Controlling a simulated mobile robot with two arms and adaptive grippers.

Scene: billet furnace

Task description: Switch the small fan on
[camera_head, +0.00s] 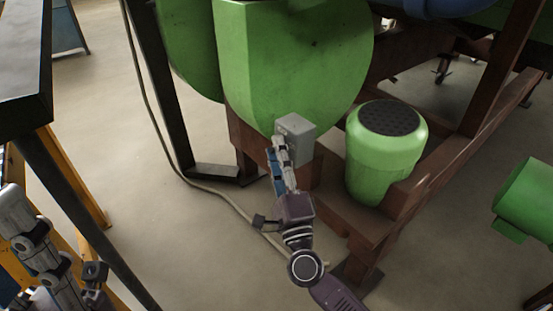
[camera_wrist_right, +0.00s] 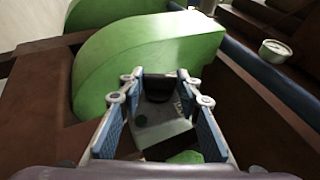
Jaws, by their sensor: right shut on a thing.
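The small fan has a large green rounded casing (camera_head: 290,60), which also fills the upper middle of the right wrist view (camera_wrist_right: 140,60). A small grey switch box (camera_head: 299,128) sits in front of the casing's lower part. In the right wrist view the box (camera_wrist_right: 160,133) lies between the blue finger pads, with a dark part at its far end. My right gripper (camera_head: 279,150) is shut on the grey switch box; its fingers partly hide the box in the head view. My left gripper (camera_head: 22,225) shows at the lower left, and its finger opening is unclear.
A green cylinder with a dark perforated top (camera_head: 388,150) stands right of the box on a rusty brown frame (camera_head: 375,225). A pale cable (camera_head: 160,140) runs down to the floor. A dark table edge (camera_head: 25,95) is at the left. A round gauge (camera_wrist_right: 275,50) shows at upper right.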

